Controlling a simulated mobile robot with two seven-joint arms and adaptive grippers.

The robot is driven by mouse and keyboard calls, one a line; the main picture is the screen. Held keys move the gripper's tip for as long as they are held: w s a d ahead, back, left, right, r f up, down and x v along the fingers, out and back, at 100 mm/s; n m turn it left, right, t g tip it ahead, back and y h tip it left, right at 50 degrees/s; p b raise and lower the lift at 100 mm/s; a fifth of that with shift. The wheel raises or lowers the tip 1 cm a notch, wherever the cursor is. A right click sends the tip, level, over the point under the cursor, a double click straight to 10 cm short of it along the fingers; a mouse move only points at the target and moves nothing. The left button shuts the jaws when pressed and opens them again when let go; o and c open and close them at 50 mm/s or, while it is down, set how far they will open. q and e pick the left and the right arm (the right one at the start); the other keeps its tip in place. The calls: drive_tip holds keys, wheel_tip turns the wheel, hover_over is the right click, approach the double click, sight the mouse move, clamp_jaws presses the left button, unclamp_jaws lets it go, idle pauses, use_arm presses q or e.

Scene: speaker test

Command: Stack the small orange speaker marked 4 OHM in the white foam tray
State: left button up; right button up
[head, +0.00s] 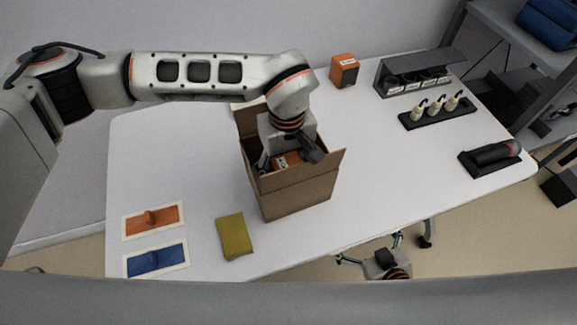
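My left gripper (287,157) points down into the open cardboard box (300,195) at the middle of the table. An orange speaker (289,160) with a white label shows between its fingers, just inside the box. I cannot tell whether the fingers press on it, and the label is too small to read. A second orange speaker (344,70) with a dark face stands upright at the back of the table. My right gripper (369,249) is low beyond the table's front edge, its fingers spread and empty. I cannot make out a white foam tray; the box's inside is mostly hidden.
Orange (168,217) and blue (172,259) plates with pale borders lie at the front left, beside a yellow cloth (235,236). A grey rack (415,72), a black holder with small bottles (437,114) and a dark cylinder on a stand (490,156) are at the right. The right-front table is clear.

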use_arm(q)
wheel_tip(320, 180, up, 11)
drive_tip(key=shift+r, duration=0.2)
drive_tip(key=shift+d+r, duration=0.1)
drive_tip(key=shift+r, duration=0.45)
